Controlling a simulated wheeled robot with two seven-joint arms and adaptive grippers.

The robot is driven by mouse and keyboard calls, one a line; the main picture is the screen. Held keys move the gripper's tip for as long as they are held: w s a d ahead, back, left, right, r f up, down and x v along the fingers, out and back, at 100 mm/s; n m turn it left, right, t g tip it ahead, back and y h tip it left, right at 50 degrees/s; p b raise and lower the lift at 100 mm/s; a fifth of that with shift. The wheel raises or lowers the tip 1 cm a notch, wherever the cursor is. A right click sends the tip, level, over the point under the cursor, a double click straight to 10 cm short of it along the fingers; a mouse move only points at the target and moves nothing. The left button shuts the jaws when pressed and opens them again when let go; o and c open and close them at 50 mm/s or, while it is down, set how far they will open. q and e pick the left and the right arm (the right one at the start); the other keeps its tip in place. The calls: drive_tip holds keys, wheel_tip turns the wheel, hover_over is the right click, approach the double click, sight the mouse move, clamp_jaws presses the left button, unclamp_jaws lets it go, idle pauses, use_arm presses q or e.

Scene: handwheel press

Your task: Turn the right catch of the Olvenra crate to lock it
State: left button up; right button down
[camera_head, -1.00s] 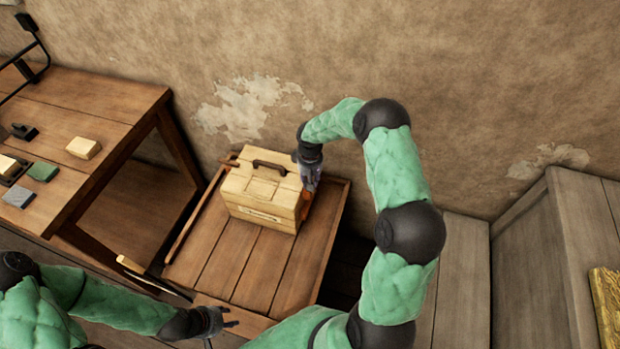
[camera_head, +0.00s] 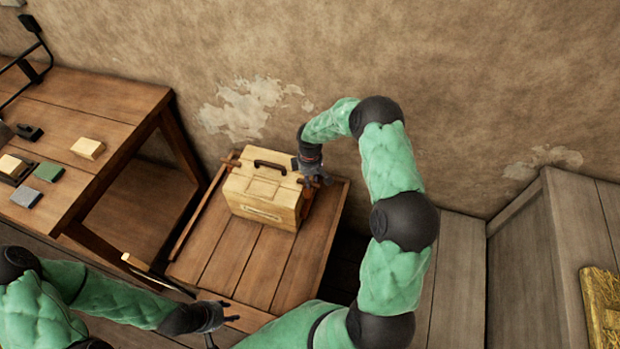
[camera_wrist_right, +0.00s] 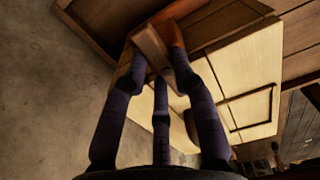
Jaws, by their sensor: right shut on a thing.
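The Olvenra crate (camera_head: 262,205) is a pale wooden box with a dark handle on its lid. It stands on the low wooden table. In the right wrist view the gripper (camera_wrist_right: 160,72) is shut on a small wooden piece, the right catch (camera_wrist_right: 151,46), beside the crate's pale side (camera_wrist_right: 245,75). The fingers partly cover the catch. My left gripper (camera_head: 214,319) is open and empty near the table's front edge, away from the crate.
The low table (camera_head: 240,275) is bare in front of the crate. A workbench (camera_head: 105,105) with small blocks stands at the left. The plaster wall is close behind the crate. A grey wooden box (camera_head: 535,260) stands at the right.

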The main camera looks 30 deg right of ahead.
idle(0.5)
drive_tip(key=c, duration=1)
unclamp_jaws()
wheel_tip(320, 180, up, 12)
